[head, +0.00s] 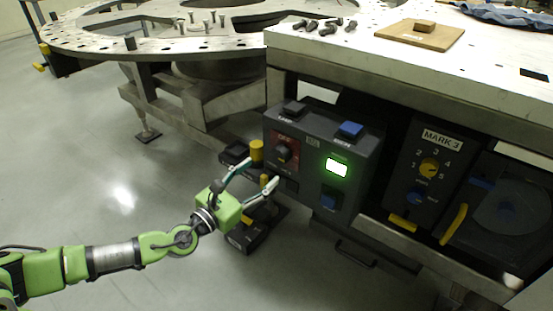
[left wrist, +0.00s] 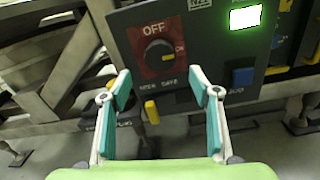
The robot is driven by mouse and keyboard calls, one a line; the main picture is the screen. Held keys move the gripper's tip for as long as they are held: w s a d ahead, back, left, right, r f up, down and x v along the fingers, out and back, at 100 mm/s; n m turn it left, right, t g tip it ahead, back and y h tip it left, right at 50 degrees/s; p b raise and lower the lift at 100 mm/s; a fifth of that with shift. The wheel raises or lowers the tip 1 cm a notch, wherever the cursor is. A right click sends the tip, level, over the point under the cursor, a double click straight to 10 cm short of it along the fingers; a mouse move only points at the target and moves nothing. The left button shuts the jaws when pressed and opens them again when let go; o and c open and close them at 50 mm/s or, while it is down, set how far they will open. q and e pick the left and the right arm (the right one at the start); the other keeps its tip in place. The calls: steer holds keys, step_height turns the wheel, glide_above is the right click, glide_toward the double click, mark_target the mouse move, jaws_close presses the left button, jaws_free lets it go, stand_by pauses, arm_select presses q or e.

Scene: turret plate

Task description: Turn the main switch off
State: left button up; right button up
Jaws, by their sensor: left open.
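The main switch is a dark round knob (left wrist: 158,53) on a red plate with OFF above it and ON at its right. A small yellow mark shows at the knob's lower right. In the head view the knob (head: 284,153) is on the left of the dark control box's (head: 355,165) front. My left gripper (head: 261,174) is open and empty just in front of the box. In the left wrist view its fingertips (left wrist: 161,86) are spread left and right, below the knob. I see no contact with it. My right gripper is out of view.
The box also has a lit green display (head: 337,168) and a blue button (head: 329,200). A yellow knob (head: 256,150) sticks out at its left. A MARK 3 panel (head: 430,170) stands to the right. The table (head: 490,75) overhangs above. Open floor (head: 90,165) lies left.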

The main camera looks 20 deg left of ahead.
mark_target(277, 158)
arm_select(q)
steer(key=x, duration=0.7)
steer(key=shift+w+d, duration=0.1)
steer(key=shift+w, duration=0.25)
steer(key=shift+w+d+f, duration=0.1)
steer(key=shift+w+d, duration=0.05)
steer(key=shift+w, duration=0.3)
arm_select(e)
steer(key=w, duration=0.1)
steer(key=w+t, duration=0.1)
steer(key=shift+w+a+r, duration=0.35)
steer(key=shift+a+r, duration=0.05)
arm_select(q)
steer(key=c, duration=1.1)
